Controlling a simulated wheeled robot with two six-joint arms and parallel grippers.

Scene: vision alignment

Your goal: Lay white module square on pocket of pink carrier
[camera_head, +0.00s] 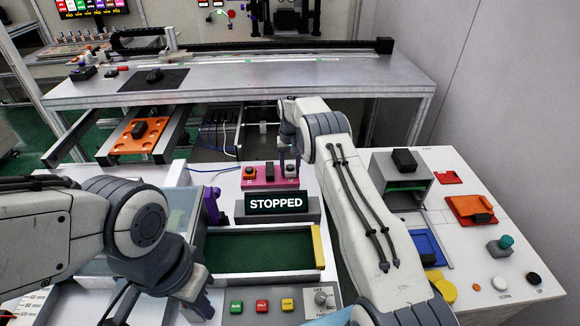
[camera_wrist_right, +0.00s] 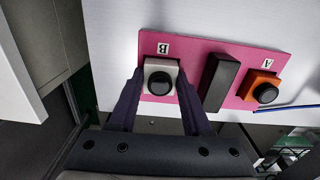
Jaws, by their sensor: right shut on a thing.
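The pink carrier (camera_head: 262,183) lies on the white bench behind the STOPPED sign. In the right wrist view the pink carrier (camera_wrist_right: 205,62) bears labels A and B. The white module (camera_wrist_right: 152,66), with a round black top, sits at the B end and looks roughly square to the carrier. My right gripper (camera_wrist_right: 160,74) is shut on it, one dark purple finger on each side. In the head view my right gripper (camera_head: 289,160) reaches down at the carrier's right end.
An orange module (camera_wrist_right: 265,84) with a black knob sits at A, and a black block (camera_wrist_right: 219,82) stands between the two. The STOPPED sign (camera_head: 272,203) and a green-floored tray (camera_head: 258,250) lie in front. A grey box fixture (camera_head: 402,180) stands to the right.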

